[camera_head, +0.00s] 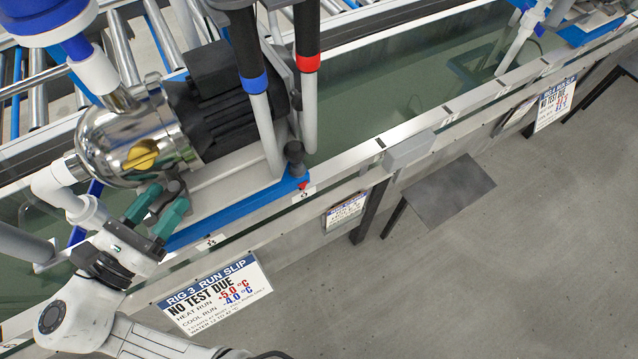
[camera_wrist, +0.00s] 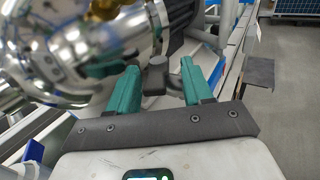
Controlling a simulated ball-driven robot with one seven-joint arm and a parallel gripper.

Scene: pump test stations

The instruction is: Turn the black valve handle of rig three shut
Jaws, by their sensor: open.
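My gripper (camera_head: 169,197) has two green fingers and is open, low in front of the shiny steel pump (camera_head: 125,130) of rig three. A dark grey-black handle (camera_head: 174,187) sits between and just beyond the fingertips. In the wrist view this handle (camera_wrist: 155,76) is a blocky piece between the two fingers, nearer the left one; I cannot tell if either finger touches it. The handle's mount is partly hidden by the fingers. The rig 3 run slip (camera_head: 215,292) hangs below, reading "NO TEST DUE".
A black knob (camera_head: 294,153) with a red spot at its base stands on the blue base edge (camera_head: 235,213). Two grey pipes with blue and red bands rise beside the black motor (camera_head: 215,95). A yellow fitting (camera_head: 142,154) is on the pump. The floor to the right is largely clear.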

